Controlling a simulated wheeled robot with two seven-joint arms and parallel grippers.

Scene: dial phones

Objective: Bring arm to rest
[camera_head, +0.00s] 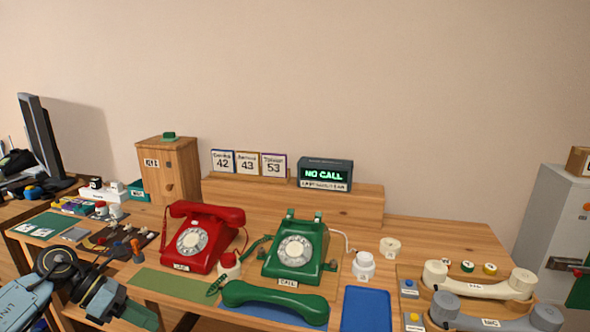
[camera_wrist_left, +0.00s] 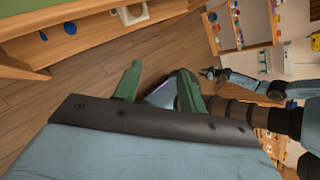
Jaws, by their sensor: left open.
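My left gripper (camera_head: 125,309) is low at the left of the head view, in front of the table's left part. In the left wrist view its two green fingers (camera_wrist_left: 158,88) stand apart with nothing held between them, above the wooden floor (camera_wrist_left: 95,88). The red dial phone (camera_head: 202,237) has its handset on top. The green dial phone (camera_head: 295,250) has an empty cradle; its green handset (camera_head: 275,301) lies in front of it. A blue jointed arm, seemingly mine, shows at the right of the wrist view; its end is too small to read.
The wooden table (camera_head: 440,236) holds a cabinet (camera_head: 168,172), number cards (camera_head: 247,163) and a "NO CALL" display (camera_head: 325,174). Cream (camera_head: 478,281) and grey (camera_head: 497,318) handsets lie at right. A white bottle (camera_head: 363,265) stands beside the green phone. Small tools crowd the left.

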